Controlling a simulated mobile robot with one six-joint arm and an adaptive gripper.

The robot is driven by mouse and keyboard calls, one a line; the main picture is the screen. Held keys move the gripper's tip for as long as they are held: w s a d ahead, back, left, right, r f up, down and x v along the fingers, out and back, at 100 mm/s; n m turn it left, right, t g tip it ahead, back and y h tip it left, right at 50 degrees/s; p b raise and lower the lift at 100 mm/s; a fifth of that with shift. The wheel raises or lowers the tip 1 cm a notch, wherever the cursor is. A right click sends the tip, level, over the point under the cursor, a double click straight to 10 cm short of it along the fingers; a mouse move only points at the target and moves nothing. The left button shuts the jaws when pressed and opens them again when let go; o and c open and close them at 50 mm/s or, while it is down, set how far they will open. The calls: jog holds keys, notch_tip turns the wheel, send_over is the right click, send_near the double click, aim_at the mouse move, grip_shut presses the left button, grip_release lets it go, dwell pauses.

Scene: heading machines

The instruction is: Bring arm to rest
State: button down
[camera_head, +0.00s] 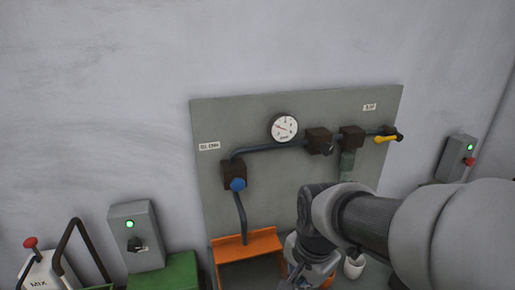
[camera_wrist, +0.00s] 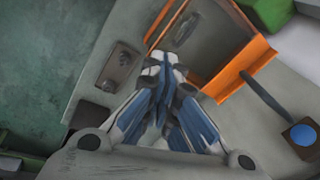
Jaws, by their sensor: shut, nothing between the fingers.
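My arm reaches in from the right in the head view, in front of the lower part of a grey wall panel (camera_head: 285,185). My gripper (camera_head: 305,282) points down near the bottom edge, to the right of an orange tray or shelf (camera_head: 248,250). In the wrist view my gripper (camera_wrist: 168,65) is shut, its fingertips together with nothing between them. Beyond the fingertips the orange-rimmed tray (camera_wrist: 240,75) shows at the upper right. The gripper hides part of what lies below it.
The panel bears a gauge (camera_head: 284,128), dark pipes, a blue knob (camera_head: 238,184) and a yellow lever (camera_head: 386,139). A grey switch box (camera_head: 136,236) with a green light stands left. Another box (camera_head: 457,158) is at the right. A white cup (camera_head: 353,267) stands close to my arm.

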jog(key=s+d+f+n+t+b, duration=0.1)
jog(key=s+d+n+b, duration=0.1)
jog(key=s+n, duration=0.3)
jog(key=s+d+f+n+t+b, duration=0.1)
jog(key=s+d+n+b, duration=0.2)
jog(key=s+n+b, duration=0.2)
jog(key=s, duration=0.3)
jog(key=shift+s+t, duration=0.25)
jog(key=shift+t, duration=0.05)
